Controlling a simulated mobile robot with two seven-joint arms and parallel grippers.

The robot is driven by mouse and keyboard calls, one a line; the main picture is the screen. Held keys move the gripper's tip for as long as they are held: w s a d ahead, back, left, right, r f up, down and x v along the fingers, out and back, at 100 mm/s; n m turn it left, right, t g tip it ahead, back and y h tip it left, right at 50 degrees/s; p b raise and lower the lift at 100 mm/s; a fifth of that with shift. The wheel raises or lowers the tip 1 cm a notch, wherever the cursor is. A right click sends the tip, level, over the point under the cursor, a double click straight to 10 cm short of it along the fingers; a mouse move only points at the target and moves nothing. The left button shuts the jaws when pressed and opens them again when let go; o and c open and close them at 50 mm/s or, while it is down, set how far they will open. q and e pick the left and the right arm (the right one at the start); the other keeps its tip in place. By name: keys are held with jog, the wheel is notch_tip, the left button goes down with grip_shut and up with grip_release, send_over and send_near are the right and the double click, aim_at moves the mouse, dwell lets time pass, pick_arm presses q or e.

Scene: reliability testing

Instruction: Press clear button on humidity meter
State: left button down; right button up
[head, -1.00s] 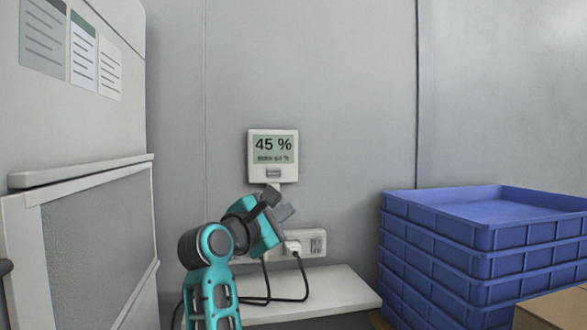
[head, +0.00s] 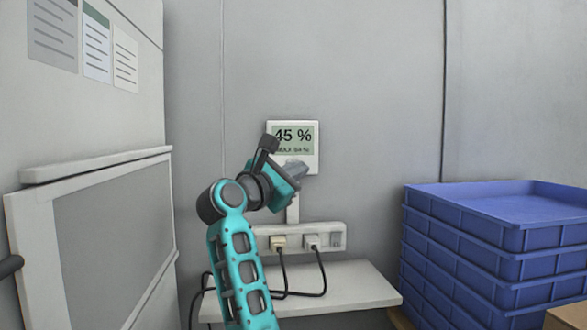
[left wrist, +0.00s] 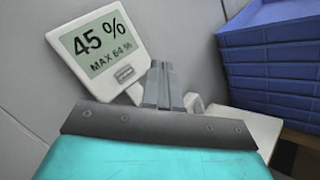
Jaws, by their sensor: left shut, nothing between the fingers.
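The humidity meter (head: 310,148) is a white box on the grey wall with a green-grey screen reading 45 % and a smaller MAX line. It also shows in the left wrist view (left wrist: 140,40), where the line reads MAX 64 %. Its small grey clear button (left wrist: 124,73) is below the screen in that view; in the head view my gripper hides it. My left gripper (head: 297,170) is shut and empty, in front of the meter's lower part. In the left wrist view its fingertips (left wrist: 161,68) are just right of the button; I cannot tell whether they touch the meter.
A power strip (head: 330,237) with plugs and black cables is below the meter, above a white shelf (head: 355,285). Stacked blue crates (head: 500,240) stand at right. A white cabinet (head: 95,130) with papers stands at left. The wall above the meter is clear.

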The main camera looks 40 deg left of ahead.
pick_arm(q)
jog(key=w+a, duration=0.4)
jog(key=a, duration=0.1)
jog(key=shift+p, duration=0.3)
dwell(0.7)
dwell(1.2)
jog(key=shift+w+a+p, duration=0.25)
jog(key=shift+a+p, duration=0.1)
jog(key=shift+p, duration=0.05)
jog(key=shift+w+a+p, duration=0.2)
jog(key=shift+a+p, duration=0.05)
jog(key=shift+p, duration=0.05)
dwell(0.5)
jog(key=shift+d, duration=0.1)
jog(key=shift+s+d+p, duration=0.35)
jog(key=shift+s+d, duration=0.15)
